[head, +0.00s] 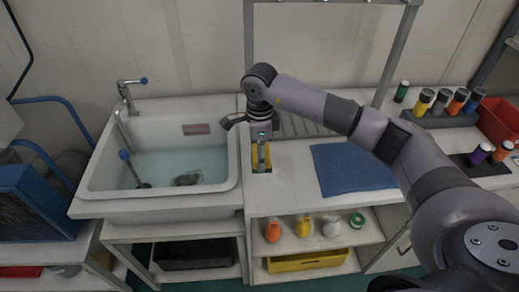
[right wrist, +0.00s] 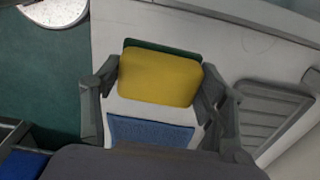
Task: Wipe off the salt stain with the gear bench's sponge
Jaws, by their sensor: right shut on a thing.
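The sponge (head: 258,164) is a yellow block at the front of the gear bench's white top (head: 294,178), just right of the sink. In the right wrist view the sponge (right wrist: 160,77) shows its yellow face and a dark green layer along its far edge. My right gripper (head: 262,150) points down and is shut on the sponge, one finger on each side. I cannot tell whether the sponge touches the bench top. A faint ring-like mark shows on the white surface in the right wrist view; I cannot tell if it is the salt stain. My left gripper is out of view.
A water-filled sink (head: 103,177) stands to the left. A blue mat (head: 345,178) lies on the bench to the right, with a grey ribbed drainer (head: 305,127) behind. Bottles (head: 459,103) and a red bin (head: 499,120) stand far right. A shelf below holds several small colored items.

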